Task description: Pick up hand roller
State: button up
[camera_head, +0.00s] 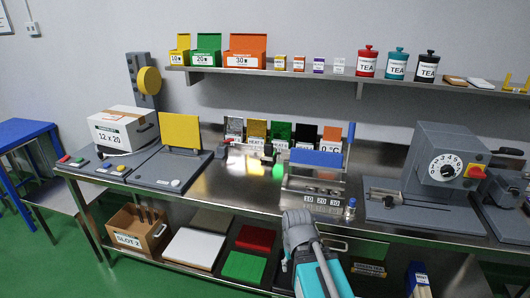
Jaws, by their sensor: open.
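I cannot identify the hand roller for certain. A small upright piece with a blue top (351,208) stands at the right front corner of the steel tray unit (300,184) marked 10, 20, 30. My gripper (298,222) is at the bottom centre, in front of the unit's front edge. Its grey end shows, with my teal arm behind it. The fingertips are not clear, and I see nothing held.
The steel bench (235,185) has bare room left of the tray unit. A grey machine with a dial (445,165) stands right. A yellow-lidded press (180,132) and a white carton (123,131) stand left. A wall shelf (300,74) holds boxes and tea tins.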

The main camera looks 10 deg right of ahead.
aim_at(268, 155)
jog(key=z, duration=0.1)
jog(key=i, duration=1)
jog(key=u, duration=0.1)
